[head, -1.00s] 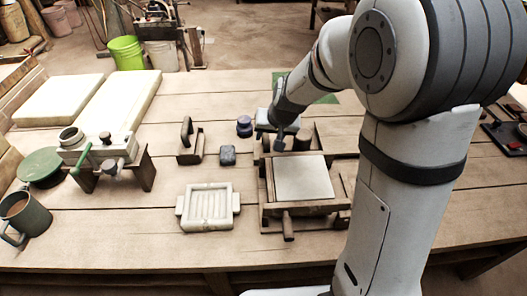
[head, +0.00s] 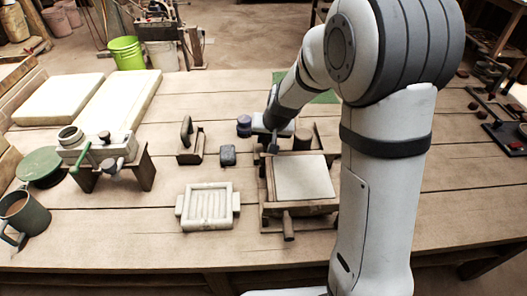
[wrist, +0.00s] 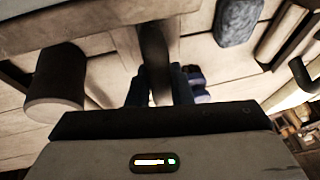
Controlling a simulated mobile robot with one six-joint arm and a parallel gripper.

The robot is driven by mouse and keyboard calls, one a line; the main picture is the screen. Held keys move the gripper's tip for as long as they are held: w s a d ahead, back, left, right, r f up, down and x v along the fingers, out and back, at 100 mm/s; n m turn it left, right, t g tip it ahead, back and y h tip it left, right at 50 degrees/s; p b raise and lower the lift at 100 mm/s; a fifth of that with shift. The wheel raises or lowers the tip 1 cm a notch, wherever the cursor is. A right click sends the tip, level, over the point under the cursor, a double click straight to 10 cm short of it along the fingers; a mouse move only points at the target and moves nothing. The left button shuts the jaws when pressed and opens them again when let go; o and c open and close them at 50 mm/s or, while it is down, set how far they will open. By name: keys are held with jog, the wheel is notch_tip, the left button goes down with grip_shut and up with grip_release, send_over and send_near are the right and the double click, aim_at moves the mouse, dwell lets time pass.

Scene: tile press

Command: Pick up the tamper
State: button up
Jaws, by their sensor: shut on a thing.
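My gripper (head: 272,143) is over the back left corner of the wooden press (head: 264,191). In the wrist view its two fingers (wrist: 158,88) are shut on a dark, long piece (wrist: 152,48), which I take to be the tamper. The piece runs away from the fingers, and its far end is not clear. In the head view the gripper and arm mostly hide it. I cannot tell whether it touches the press or the table.
A dark cylinder (head: 302,139) stands close to the right of my gripper. A pale mould (head: 208,207) lies front left.

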grip_shut()
jog(key=shift+r, duration=0.2)
notch_tip(320, 180, up, 10)
jog(key=shift+f+p, duration=0.15)
jog(key=shift+p, duration=0.75)
